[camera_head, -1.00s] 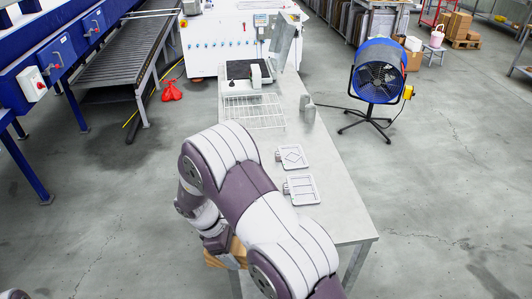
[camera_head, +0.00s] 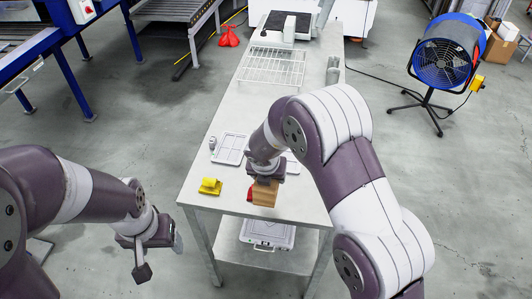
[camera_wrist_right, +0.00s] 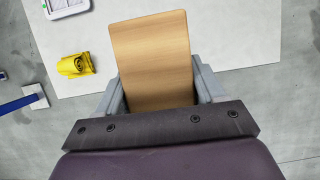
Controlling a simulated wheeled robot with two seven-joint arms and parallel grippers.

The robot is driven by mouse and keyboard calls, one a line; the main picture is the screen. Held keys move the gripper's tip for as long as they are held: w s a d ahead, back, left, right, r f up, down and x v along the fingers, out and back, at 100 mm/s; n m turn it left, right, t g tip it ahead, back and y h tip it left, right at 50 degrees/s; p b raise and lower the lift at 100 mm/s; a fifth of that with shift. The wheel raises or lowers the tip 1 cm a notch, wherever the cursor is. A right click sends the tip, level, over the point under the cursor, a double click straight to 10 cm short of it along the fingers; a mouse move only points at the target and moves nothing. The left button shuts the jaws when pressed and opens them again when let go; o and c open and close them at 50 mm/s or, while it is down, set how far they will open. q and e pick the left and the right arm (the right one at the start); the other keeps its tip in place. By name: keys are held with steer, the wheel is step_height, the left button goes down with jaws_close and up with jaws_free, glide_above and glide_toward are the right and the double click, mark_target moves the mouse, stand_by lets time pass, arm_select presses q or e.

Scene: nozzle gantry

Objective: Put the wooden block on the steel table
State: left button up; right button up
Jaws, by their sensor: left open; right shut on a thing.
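The wooden block (camera_head: 265,193) is light brown and held in my right gripper (camera_head: 266,177) above the near end of the steel table (camera_head: 235,192). In the right wrist view the block (camera_wrist_right: 152,60) stands between the two grey fingers of the right gripper (camera_wrist_right: 155,95), with the pale table top (camera_wrist_right: 220,35) beyond it. Whether the block touches the table cannot be told. The arm hides part of the table top. My left gripper (camera_head: 158,257) is open and empty, left of the table over the floor.
A yellow object (camera_head: 210,186) lies on the table just left of the block. A small red thing shows at the block's left side. A flat grey tray (camera_head: 229,149) and a wire rack (camera_head: 273,67) lie farther back. A blue fan (camera_head: 443,62) stands on the floor at right.

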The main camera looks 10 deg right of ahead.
steer(key=w+d+f, duration=0.1)
steer(key=d+f, duration=0.1)
steer(key=d, duration=0.1)
steer(key=w+d+f, duration=0.1)
steer(key=d+f, duration=0.1)
steer(key=d, duration=0.2)
steer(key=w+d+f, duration=0.2)
steer(key=d, duration=0.2)
steer(key=shift+f+p, duration=0.35)
steer(key=shift+p, duration=0.05)
step_height(320, 180, down, 4)
steer(key=shift+d+f+b, duration=0.1)
steer(key=shift+d+b, duration=0.05)
steer(key=shift+b, duration=0.8)
steer(key=shift+f, duration=0.1)
steer(key=o, duration=1.3)
